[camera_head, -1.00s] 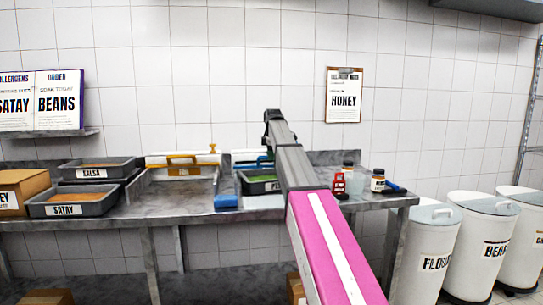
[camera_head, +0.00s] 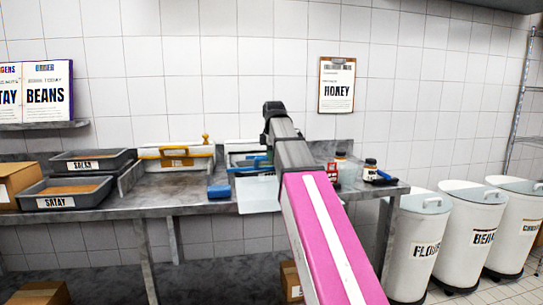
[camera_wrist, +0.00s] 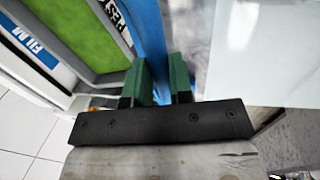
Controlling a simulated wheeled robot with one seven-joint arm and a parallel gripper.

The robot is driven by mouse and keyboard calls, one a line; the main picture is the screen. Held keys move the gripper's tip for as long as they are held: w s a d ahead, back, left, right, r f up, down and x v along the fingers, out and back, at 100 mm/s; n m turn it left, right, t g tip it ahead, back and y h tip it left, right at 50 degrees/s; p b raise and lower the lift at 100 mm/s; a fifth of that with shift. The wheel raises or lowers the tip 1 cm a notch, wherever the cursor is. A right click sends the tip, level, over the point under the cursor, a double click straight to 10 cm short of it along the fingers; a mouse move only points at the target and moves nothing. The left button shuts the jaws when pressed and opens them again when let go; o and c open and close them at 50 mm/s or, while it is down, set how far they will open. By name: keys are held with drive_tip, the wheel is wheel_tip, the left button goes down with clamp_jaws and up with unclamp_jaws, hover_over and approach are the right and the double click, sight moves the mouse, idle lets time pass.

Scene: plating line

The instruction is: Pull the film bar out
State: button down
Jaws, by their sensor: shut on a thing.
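The blue film bar (camera_wrist: 150,38) runs between the green fingers of my gripper (camera_wrist: 163,84) in the wrist view. The gripper is shut on it. In the head view, a thin blue bar (camera_head: 246,169) shows left of my arm, with a pale, see-through film sheet (camera_head: 258,196) spread below it and over the table's front edge. The film sheet also shows right of the fingers in the wrist view (camera_wrist: 265,50). A label reading FILM (camera_wrist: 30,43) is at the upper left there.
A blue block (camera_head: 219,191) sits at the table's front edge. Satay trays (camera_head: 66,192) are far left.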

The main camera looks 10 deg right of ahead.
drive_tip(key=c, duration=1)
unclamp_jaws()
drive_tip(key=shift+s, duration=0.3)
drive_tip(key=shift+r, duration=0.15)
drive_tip(key=r, duration=0.3)
drive_tip(key=s+r, duration=0.1)
drive_tip(key=r, duration=0.3)
drive_tip(key=s+r, duration=0.1)
drive_tip(key=r, duration=0.2)
drive_tip(key=shift+r, duration=0.15)
